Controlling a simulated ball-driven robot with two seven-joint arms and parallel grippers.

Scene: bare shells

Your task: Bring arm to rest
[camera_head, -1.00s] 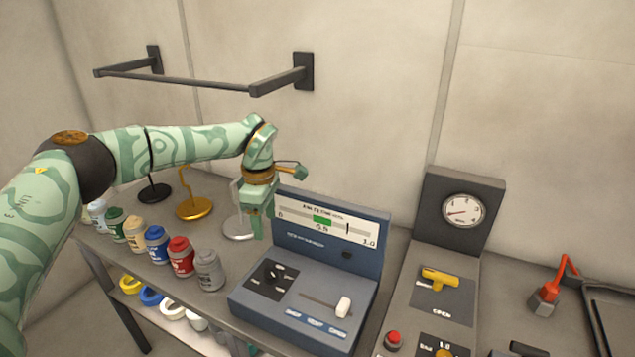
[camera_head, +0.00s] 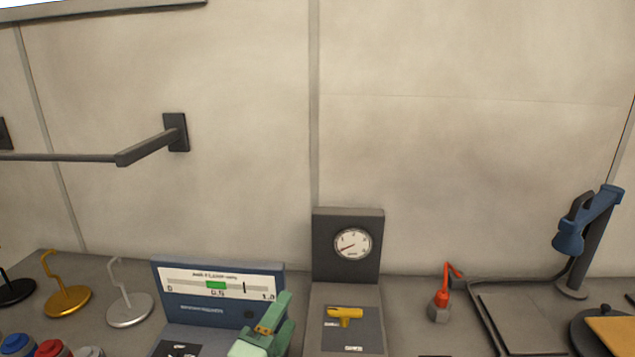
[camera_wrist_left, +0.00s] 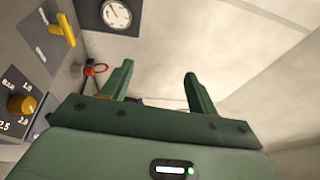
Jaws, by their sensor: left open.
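My left gripper (camera_head: 272,328) is green and shows at the bottom of the head view, in front of the lower right corner of the blue meter console (camera_head: 218,310). The rest of the left arm is out of that view. In the left wrist view the two fingers of the left gripper (camera_wrist_left: 158,88) stand wide apart with nothing between them. My right gripper is in neither view.
A dark gauge panel (camera_head: 347,275) with a yellow handle (camera_head: 345,313) stands right of the gripper. Metal hook stands (camera_head: 130,308) are at left. A red-orange hooked item (camera_head: 443,298) and a blue lamp (camera_head: 580,235) are at right. A wall rail (camera_head: 143,151) hangs above.

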